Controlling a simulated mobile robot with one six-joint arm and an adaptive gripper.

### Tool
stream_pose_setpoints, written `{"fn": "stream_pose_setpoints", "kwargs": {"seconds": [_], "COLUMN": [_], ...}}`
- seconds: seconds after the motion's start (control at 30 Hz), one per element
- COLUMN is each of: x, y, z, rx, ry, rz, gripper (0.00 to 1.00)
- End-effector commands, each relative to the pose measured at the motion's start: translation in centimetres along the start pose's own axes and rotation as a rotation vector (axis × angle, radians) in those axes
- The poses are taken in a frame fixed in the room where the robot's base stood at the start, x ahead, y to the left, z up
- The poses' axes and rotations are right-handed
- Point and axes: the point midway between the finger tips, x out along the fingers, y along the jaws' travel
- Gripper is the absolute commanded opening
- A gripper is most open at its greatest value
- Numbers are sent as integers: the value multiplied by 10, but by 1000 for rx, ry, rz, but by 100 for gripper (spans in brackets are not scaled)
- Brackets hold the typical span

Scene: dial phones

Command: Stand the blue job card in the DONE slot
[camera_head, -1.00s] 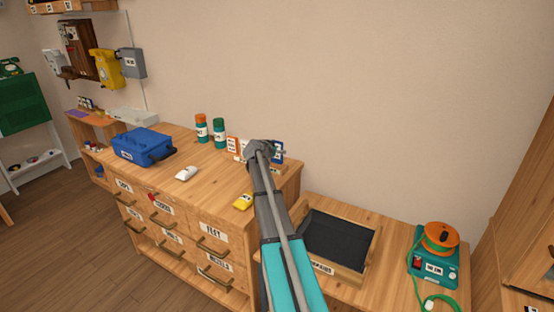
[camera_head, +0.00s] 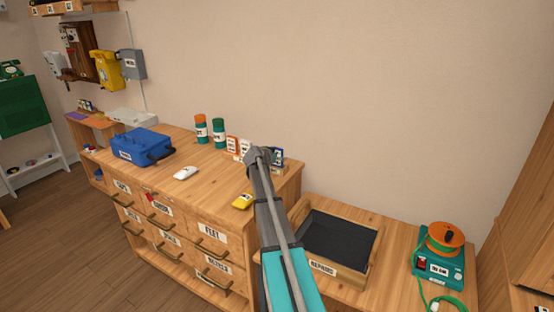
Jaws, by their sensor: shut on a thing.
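The blue job card (camera_head: 278,158) shows just right of my gripper (camera_head: 268,156) at the back right of the wooden drawer cabinet's top. My gripper is shut on the card; its wrist and arm hide the fingers and part of the card. An orange-edged white card (camera_head: 232,144) and a paler card (camera_head: 245,147) stand upright just left of my gripper, in what looks like a low card rack. The DONE label and slot cannot be made out. I cannot tell whether the blue card touches the rack.
Two orange- and green-topped bottles (camera_head: 201,128) (camera_head: 219,132) stand left of the cards. A blue toolbox (camera_head: 142,146), a white mouse-like object (camera_head: 186,173) and a yellow object (camera_head: 242,201) lie on the cabinet top (camera_head: 207,186). A dark-lined tray (camera_head: 318,268) sits lower right.

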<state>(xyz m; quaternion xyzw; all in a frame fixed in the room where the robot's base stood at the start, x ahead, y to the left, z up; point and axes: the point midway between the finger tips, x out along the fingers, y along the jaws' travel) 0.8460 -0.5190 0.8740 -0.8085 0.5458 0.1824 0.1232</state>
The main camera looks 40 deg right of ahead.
Motion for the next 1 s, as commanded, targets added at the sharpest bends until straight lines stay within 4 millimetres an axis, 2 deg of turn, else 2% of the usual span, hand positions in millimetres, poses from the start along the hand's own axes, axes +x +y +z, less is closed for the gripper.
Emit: {"fn": "stream_pose_setpoints", "kwargs": {"seconds": [0.23,0.27,0.37,1.0], "x": [2,2,1,-3], "y": [0,0,0,1], "z": [4,3,2,-2], "rx": [0,0,0,0], "ry": [0,0,0,0], "rz": [0,0,0,0], "gripper": [35,82,100,100]}}
